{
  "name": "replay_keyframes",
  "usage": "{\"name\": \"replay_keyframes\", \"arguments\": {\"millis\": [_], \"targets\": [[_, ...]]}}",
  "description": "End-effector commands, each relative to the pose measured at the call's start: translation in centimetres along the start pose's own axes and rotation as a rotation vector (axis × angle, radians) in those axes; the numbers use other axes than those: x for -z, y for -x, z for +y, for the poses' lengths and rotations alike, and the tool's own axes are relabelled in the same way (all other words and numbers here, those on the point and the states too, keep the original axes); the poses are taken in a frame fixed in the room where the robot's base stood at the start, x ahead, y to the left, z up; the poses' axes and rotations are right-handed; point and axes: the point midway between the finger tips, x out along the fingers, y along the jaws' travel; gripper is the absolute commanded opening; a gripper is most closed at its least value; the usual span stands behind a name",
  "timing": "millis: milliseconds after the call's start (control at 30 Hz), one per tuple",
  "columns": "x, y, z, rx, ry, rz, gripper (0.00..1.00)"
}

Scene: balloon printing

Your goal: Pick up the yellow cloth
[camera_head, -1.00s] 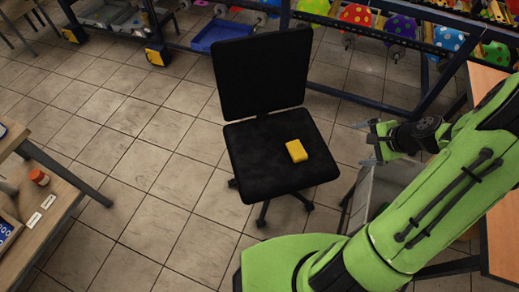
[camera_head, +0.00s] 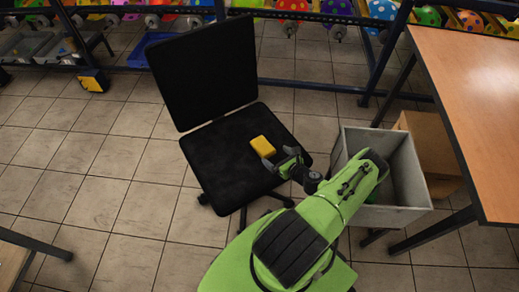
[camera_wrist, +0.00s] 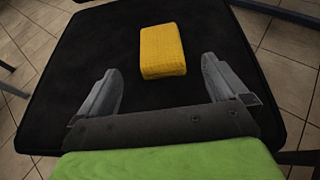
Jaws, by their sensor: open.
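The yellow cloth (camera_head: 263,146) is a small folded block lying on the black seat of an office chair (camera_head: 225,150). In the wrist view the cloth (camera_wrist: 162,51) lies just ahead of my fingers, roughly centred between them, with a woven texture. My gripper (camera_head: 283,163) is over the right part of the seat, close to the cloth. In the wrist view my gripper (camera_wrist: 163,88) is open, and nothing is between its fingertips. The cloth is clear of both fingers.
A grey bin (camera_head: 400,180) stands right of the chair, with a cardboard box (camera_head: 428,145) behind it. A wooden table (camera_head: 475,110) is at the right. A rack with coloured balloons (camera_head: 330,22) runs along the back. The tiled floor at left is mostly clear.

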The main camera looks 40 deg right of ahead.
Motion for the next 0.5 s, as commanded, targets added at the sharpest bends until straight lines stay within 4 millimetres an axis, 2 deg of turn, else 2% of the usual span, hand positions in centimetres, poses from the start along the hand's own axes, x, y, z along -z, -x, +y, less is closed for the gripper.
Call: {"name": "replay_keyframes", "arguments": {"millis": [33,100,267,500], "targets": [[0.3,-1.5,0.1,-0.002,0.003,-0.002,1.0],[0.3,-2.8,0.1,-0.002,0.003,-0.001,1.0],[0.1,-4.6,0.0,-0.001,0.004,-0.001,1.0],[0.0,-8.8,-0.1,-0.002,0.005,0.0,1.0]]}}
